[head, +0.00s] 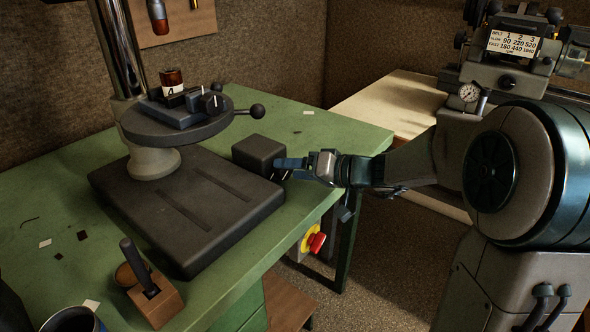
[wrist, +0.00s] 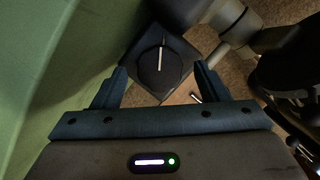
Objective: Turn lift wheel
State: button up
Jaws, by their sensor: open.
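A dark grey box (head: 258,152) sits at the right rear corner of the drill press base. In the wrist view, a dark square block (wrist: 140,84) carries a round dark knob (wrist: 148,66) with a pale line on its face, probably the lift wheel on this box. My gripper (head: 280,164) reaches in from the right, close beside the box. In the wrist view my gripper (wrist: 160,72) is open, its two blue fingers to either side of the knob, nothing held. Contact cannot be told. The knob's face is hidden in the head view.
The round press table (head: 180,132) has a ball handle (head: 257,111) and holds a vise and a brown jar. A red stop button (head: 317,242) is on the green bench's (head: 340,139) front. A wooden block with a dark tool (head: 157,297) stands front left.

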jog(key=shift+a, duration=0.1)
jog(key=c, duration=1)
jog(key=shift+w+f+m+b, duration=0.1)
jog(key=shift+f+m+b, duration=0.1)
jog(key=shift+m+b, duration=0.25)
jog(key=shift+m+g+y+b, duration=0.4)
jog(key=shift+m+y+b, duration=0.1)
jog(key=shift+m, duration=0.25)
jog(key=o, duration=1)
jog(key=shift+r, duration=0.1)
jog(key=v, duration=1.4)
jog(key=shift+p, duration=0.3)
